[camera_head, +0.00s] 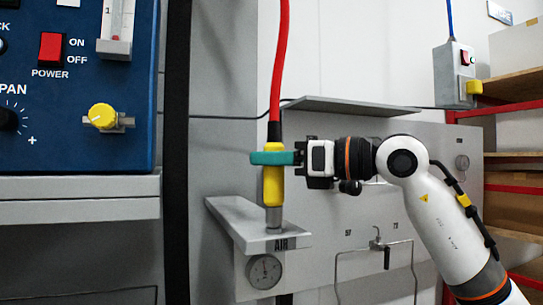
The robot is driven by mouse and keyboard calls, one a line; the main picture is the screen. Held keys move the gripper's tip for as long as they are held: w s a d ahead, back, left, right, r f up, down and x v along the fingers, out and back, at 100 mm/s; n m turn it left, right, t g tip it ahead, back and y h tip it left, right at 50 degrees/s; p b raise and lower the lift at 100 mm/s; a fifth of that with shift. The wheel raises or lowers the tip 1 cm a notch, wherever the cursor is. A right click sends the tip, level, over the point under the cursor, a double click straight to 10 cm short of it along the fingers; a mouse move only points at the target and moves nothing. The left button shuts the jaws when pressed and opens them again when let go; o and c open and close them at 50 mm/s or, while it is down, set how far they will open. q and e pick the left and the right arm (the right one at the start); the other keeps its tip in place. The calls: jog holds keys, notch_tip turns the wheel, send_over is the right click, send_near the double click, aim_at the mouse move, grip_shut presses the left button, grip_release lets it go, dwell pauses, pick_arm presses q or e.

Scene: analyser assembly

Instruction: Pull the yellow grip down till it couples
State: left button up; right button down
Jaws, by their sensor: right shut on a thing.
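The yellow grip (273,189) hangs upright at the end of a red hose (280,60), with a black sleeve above it. A metal fitting (274,218) stands directly below it on a grey bracket labelled AIR (240,222). The grip's lower end meets the top of the fitting; I cannot tell whether the two are locked together. My right gripper (272,158) comes in from the right, with its teal fingers shut on the upper part of the yellow grip. The fingers hide part of the grip. My left gripper is not in view.
A round gauge (263,271) sits below the bracket. A blue panel (75,90) with a red power switch and yellow knob is at the left. A grey shelf (345,104) juts out above my right arm. Bent metal pipes (376,246) stand below the arm. Red-framed shelving (500,112) is at the right.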

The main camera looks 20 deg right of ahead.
jog(key=shift+a+f, duration=0.1)
jog(key=shift+f, duration=0.3)
jog(key=c, duration=1.1)
grip_release()
jog(key=shift+o, duration=0.2)
jog(key=shift+s+d+r, duration=0.1)
jog(key=shift+d+r, duration=0.05)
jog(key=shift+d, duration=0.05)
jog(key=shift+s+d, duration=0.25)
jog(key=shift+d, duration=0.05)
jog(key=b+v, duration=0.3)
jog(key=v, duration=0.8)
